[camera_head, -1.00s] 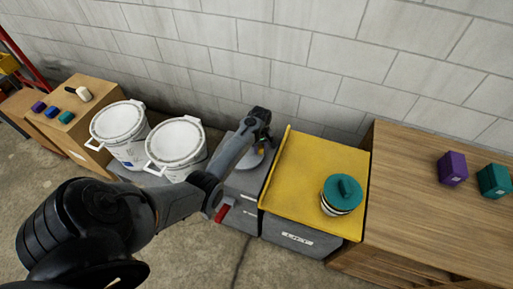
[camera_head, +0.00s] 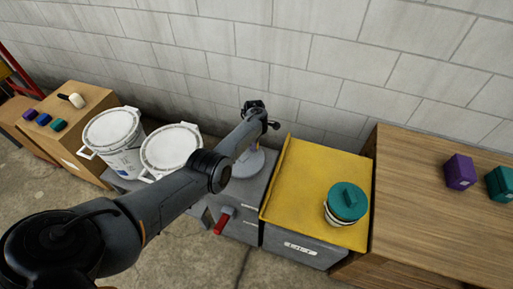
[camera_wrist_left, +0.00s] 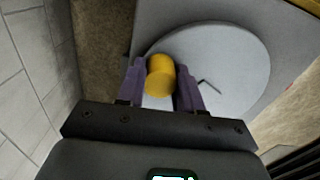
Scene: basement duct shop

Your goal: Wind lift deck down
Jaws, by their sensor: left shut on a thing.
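The lift deck (camera_head: 310,175) is a yellow plate above a grey body, level-looking, with a teal-lidded pot (camera_head: 346,203) near its front right corner. Left of it a grey cabinet carries a round pale grey wheel (camera_head: 248,164), which also shows in the left wrist view (camera_wrist_left: 235,65). My left gripper (camera_head: 256,143) is over the back of this wheel. In the left wrist view its purple fingers (camera_wrist_left: 160,82) are shut on a yellow knob (camera_wrist_left: 160,76) at the wheel's edge. The fingertips are hard to make out in the head view. My right gripper is not in view.
A red handle (camera_head: 222,223) sticks out at the cabinet's front. Two white lidded buckets (camera_head: 170,149) stand to the left, partly behind my arm. A wooden bench (camera_head: 425,205) with purple and teal blocks adjoins the deck's right side. A block wall runs close behind.

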